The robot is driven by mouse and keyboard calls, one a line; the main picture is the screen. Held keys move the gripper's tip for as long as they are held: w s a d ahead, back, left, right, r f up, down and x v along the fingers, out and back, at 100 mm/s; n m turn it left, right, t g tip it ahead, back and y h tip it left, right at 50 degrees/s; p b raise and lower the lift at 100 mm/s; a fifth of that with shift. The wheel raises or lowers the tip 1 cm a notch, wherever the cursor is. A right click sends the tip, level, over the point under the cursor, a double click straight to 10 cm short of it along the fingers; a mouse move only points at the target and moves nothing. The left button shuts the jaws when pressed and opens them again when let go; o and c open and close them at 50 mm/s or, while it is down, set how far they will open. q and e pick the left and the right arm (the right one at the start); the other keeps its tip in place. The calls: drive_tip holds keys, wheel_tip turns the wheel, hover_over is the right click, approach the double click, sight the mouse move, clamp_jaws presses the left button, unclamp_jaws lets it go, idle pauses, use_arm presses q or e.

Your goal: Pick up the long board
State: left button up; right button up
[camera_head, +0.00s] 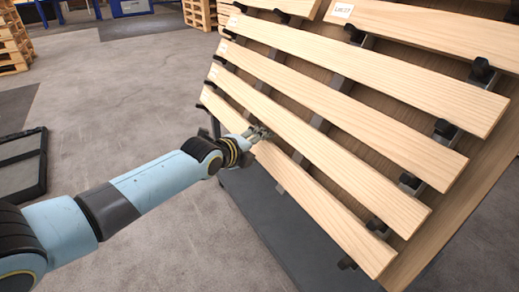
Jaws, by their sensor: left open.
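Several long pale wooden boards lie slanted on a rack, held on dark pegs. The lowest board (325,213) runs from the middle of the view down to the right. Above it are a second board (330,147), a third board (345,105) and a longer board (370,66). The frame does not show which of them is meant by the long board. My left gripper (261,131) is open at the upper part of the lowest board and hides a bit of it. I cannot tell whether it touches the wood. My right gripper is out of view.
A board with a white label (430,30) is at the top right. The rack's dark base plate (285,235) lies below the boards. A dark-framed flat panel (22,165) is on the floor at left. Wooden pallets (12,45) stand behind. Grey floor between is clear.

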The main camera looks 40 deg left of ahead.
use_arm(q)
drive_tip(key=c, duration=1.3)
drive_tip(key=shift+c, duration=0.4)
drive_tip(key=shift+s+r, duration=0.1)
drive_tip(key=shift+r, duration=0.05)
